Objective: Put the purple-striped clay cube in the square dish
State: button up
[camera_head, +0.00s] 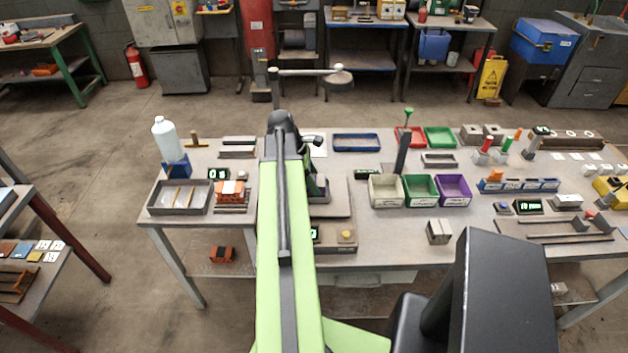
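I cannot make out a purple-striped clay cube in the head view. A small pale grey block (438,231) stands near the front edge of the bench, but I see no clear purple stripe on it. No square dish can be told for certain; a grey shallow tray (152,205) at the left and a blue shallow tray (356,150) at the back both look rectangular. My green arm rises through the middle of the view and bends at the top. My gripper is hidden behind it, and the arm covers part of the bench.
On the workbench (390,243) stand white (386,192), green (421,192) and purple (453,192) bins. A white bottle (165,138) stands at the left, and an orange brick-like block (230,188) lies near it. Tools and small parts crowd the right. The front middle is fairly clear.

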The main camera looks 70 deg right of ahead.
jog(key=o, duration=0.4)
jog(key=shift+r+p, duration=0.45)
jog(key=p+v, duration=1)
jog(key=v, duration=0.1)
jog(key=shift+w+a+r, duration=0.1)
jog(key=shift+w+r, duration=0.05)
jog(key=shift+w, duration=0.05)
